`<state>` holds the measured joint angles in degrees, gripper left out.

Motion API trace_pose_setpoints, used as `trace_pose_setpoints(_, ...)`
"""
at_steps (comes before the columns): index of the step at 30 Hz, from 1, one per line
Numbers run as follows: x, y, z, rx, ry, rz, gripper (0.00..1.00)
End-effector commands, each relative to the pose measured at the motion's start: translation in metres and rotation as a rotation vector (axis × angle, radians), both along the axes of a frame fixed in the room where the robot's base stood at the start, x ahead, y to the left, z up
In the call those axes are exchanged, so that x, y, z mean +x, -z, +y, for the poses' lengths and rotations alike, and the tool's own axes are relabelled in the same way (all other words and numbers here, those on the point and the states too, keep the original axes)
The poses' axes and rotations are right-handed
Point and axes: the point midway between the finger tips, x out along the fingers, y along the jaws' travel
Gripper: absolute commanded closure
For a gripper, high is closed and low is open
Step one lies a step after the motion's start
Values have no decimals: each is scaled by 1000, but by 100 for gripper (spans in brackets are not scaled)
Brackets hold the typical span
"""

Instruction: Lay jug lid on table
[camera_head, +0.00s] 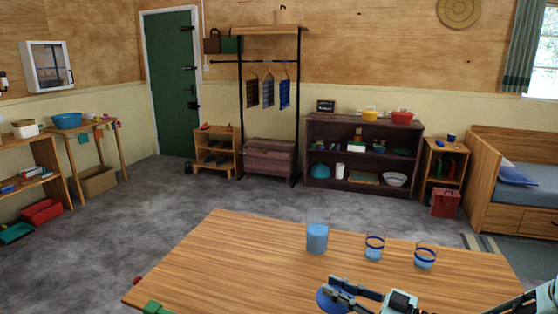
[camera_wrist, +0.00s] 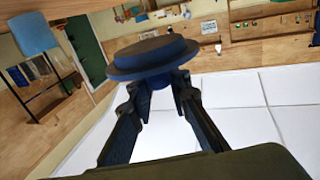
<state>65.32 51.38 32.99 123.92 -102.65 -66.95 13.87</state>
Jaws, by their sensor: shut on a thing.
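The blue round jug lid (camera_head: 327,299) is held in my gripper (camera_head: 338,291) near the front of the wooden table (camera_head: 220,255). In the wrist view, the lid (camera_wrist: 150,56) shows as a dark blue disc with a raised top, and my two black fingers (camera_wrist: 162,88) are closed on it. How far the lid is above the tabletop is hard to tell. The clear jug (camera_head: 317,238) with light blue contents stands upright and open on the table, beyond the lid. The jug also shows in the wrist view (camera_wrist: 33,36), at the upper left.
Two blue-banded glasses (camera_head: 375,248) (camera_head: 425,258) stand to the right of the jug. A green thing (camera_head: 154,307) shows at the table's left edge. The tabletop left of the jug is clear. Shelves (camera_head: 320,158) and a bed (camera_head: 520,180) stand farther back.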

Motion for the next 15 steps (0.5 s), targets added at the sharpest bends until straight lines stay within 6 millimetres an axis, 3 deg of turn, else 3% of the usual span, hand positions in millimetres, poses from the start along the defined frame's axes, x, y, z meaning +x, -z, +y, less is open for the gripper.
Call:
trace_pose_setpoints(1,0,-17,0,1,0,0,100)
trace_pose_setpoints(15,1,-81,0,2,1,2,100)
